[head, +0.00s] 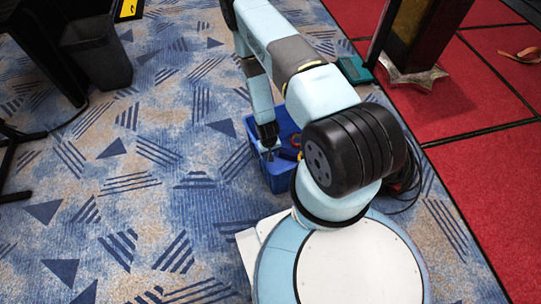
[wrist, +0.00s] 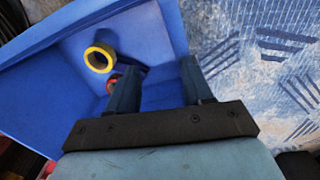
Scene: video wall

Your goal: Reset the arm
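My arm, light blue and dark grey, reaches forward and down in the head view. My gripper (head: 268,149) is at its low end, over the near-left part of a blue bin (head: 263,172). In the wrist view my gripper (wrist: 158,82) shows two dark fingers set wide apart, with nothing between them. One finger is over the inside of the blue bin (wrist: 40,92), the other by its right edge.
A dark waste bin (head: 97,52) stands on the patterned carpet at the upper left. At the right are a red mat (head: 480,190), a dark post with a star-shaped foot (head: 412,74) and a teal item (head: 354,69). The carpet left of the blue bin is clear.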

